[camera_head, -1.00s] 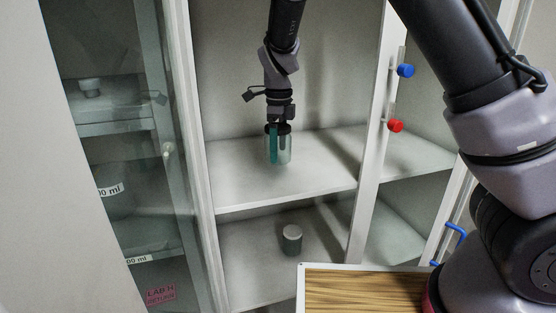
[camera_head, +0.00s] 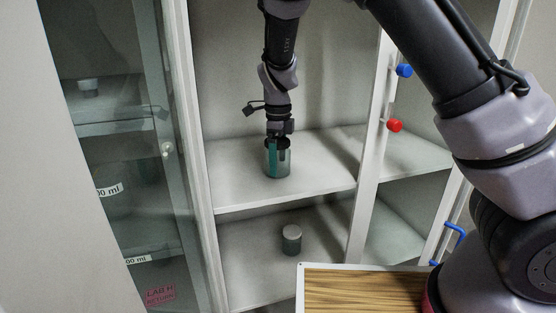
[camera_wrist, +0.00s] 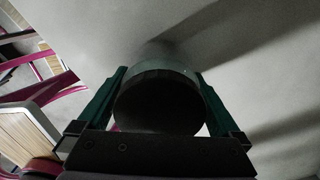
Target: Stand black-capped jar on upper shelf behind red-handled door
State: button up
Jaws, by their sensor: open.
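The black-capped jar (camera_head: 283,170) has a clear greyish body and stands upright on the upper shelf (camera_head: 235,185) in the open middle bay of the cabinet. My gripper (camera_head: 277,152) points down over it, with its teal fingers on either side of the jar. In the wrist view the round black cap (camera_wrist: 160,105) sits between the fingers of my gripper (camera_wrist: 160,95). The jaws are open around the jar, apart from it or barely touching. The red handle (camera_head: 395,125) is on the upright white frame at the right of the bay. The jar's far side is hidden.
A grey-lidded jar (camera_head: 291,240) stands on the lower shelf (camera_head: 245,275). A blue handle (camera_head: 405,71) is above the red one. A glass door (camera_head: 150,220) covers labelled containers at left. A wooden-topped surface (camera_head: 365,290) is in front. Upper shelf space beside the jar is clear.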

notch_tip(320, 180, up, 12)
jog(key=shift+r, duration=0.1)
dwell(0.5)
